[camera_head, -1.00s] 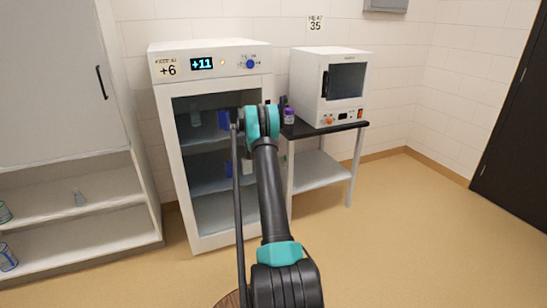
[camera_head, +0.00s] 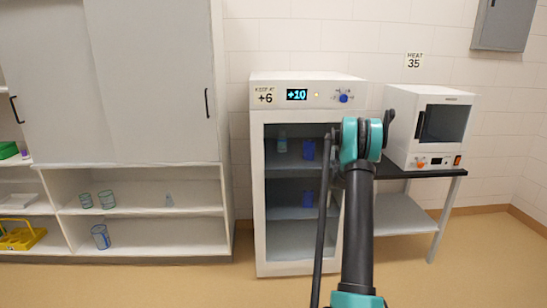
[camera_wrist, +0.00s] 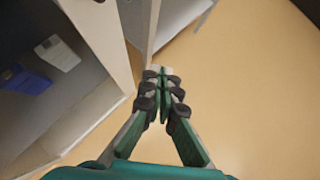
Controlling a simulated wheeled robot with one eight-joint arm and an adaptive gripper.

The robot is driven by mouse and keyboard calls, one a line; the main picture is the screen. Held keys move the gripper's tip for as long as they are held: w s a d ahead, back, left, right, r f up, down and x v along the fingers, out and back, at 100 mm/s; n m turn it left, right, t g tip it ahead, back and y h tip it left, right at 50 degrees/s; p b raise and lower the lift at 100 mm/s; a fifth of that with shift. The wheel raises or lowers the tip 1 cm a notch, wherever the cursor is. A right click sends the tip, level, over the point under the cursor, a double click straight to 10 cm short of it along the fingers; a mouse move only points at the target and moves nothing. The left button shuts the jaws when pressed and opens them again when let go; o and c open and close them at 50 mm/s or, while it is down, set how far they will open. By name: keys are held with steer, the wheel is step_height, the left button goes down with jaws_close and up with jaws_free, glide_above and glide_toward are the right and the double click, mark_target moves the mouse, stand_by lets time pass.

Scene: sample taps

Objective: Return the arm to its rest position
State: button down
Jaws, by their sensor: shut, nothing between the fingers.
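My arm (camera_head: 358,230) rises through the middle of the head view, bent at a teal joint in front of the fridge's right edge. My gripper (camera_wrist: 158,74) shows in the wrist view with its fingertips together and nothing between them. It hangs over bare tan floor, beside a white upright edge. In the head view I cannot make out the fingers clearly.
The white fridge (camera_head: 258,190) reads +10 and holds blue items. A white oven (camera_head: 400,130) stands on a black-topped table (camera_head: 455,172) at the right. A cabinet (camera_head: 150,80) with shelves of jars is at the left. In the wrist view, a blue item (camera_wrist: 28,82) lies on a shelf.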

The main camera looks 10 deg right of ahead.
steer(key=s+a+r+m+y, duration=0.1)
steer(key=s+a+r+m, duration=0.25)
steer(key=s+a, duration=0.4)
steer(key=s+a+r+m+y, duration=0.1)
steer(key=s+a+r+m, duration=0.2)
steer(key=s+a+m, duration=0.35)
steer(key=s+a+r+m+y, duration=0.2)
steer(key=s+a+r, duration=0.1)
steer(key=s+a, duration=0.55)
steer(key=s+a+f+m+y, duration=0.1)
steer(key=s+a+f+m, duration=0.2)
steer(key=s, duration=1.1)
steer(key=s+a+f+m+y, duration=0.2)
steer(key=s+a+m, duration=0.7)
steer(key=s+a, duration=0.4)
steer(key=shift+s+f+g, duration=0.4)
steer(key=shift+s, duration=0.6)
steer(key=c, duration=2.3)
jaws_free()
